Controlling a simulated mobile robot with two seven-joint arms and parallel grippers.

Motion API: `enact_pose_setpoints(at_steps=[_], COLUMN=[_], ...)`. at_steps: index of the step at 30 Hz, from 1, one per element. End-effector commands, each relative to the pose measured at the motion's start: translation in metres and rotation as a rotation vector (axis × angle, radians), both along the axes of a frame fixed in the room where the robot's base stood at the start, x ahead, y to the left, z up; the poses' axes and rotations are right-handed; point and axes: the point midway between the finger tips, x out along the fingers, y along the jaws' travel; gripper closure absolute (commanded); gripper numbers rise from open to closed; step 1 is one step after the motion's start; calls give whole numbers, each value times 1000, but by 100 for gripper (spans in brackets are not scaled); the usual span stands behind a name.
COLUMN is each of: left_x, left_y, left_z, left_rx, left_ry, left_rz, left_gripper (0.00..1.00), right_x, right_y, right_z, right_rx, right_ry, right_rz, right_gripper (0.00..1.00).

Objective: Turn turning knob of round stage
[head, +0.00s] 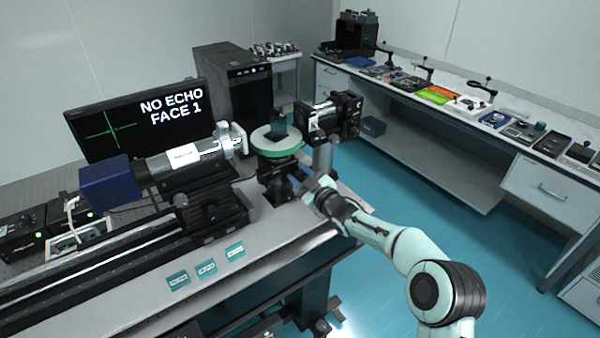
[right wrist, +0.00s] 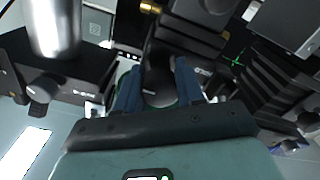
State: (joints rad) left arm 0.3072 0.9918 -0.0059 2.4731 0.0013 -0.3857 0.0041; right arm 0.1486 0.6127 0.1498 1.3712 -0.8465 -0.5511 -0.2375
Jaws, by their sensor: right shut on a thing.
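The round stage (head: 274,149), with a pale green rim and a dark block on top, stands on a black mount at the right end of the optical table. My right gripper (head: 308,183) reaches in from the lower right to the mount below the stage. In the right wrist view, the blue fingers of the right gripper (right wrist: 158,85) are shut on a dark rounded knob (right wrist: 160,92) between them. The knob is hard to make out in the head view. My left gripper is not in view.
A monitor (head: 142,118) reads "NO ECHO FACE 1" beside a green cross. A grey-and-blue tube instrument (head: 160,172) lies left of the stage, and a black optic mount (head: 338,115) stands close right. Three labels (head: 207,268) lie on the table front.

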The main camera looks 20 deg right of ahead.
Motion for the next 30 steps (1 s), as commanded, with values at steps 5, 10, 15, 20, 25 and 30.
enact_pose_setpoints(at_steps=[5, 10, 15, 20, 25, 30], left_x=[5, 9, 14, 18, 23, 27], left_y=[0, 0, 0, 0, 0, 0], left_z=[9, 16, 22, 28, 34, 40], left_rx=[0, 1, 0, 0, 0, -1], left_ry=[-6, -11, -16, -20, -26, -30], left_rz=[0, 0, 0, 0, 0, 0], left_gripper=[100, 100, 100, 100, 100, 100], right_x=[1, 1, 1, 1, 1, 1], right_y=[0, 0, 0, 0, 0, 1], right_z=[5, 4, 5, 4, 4, 4], right_rx=[160, 311, 463, 607, 758, 911], right_ry=[51, 106, 160, 212, 267, 323], right_rz=[-2, -1, 0, 1, 1, 1], right_gripper=[93, 93, 93, 93, 93, 93])
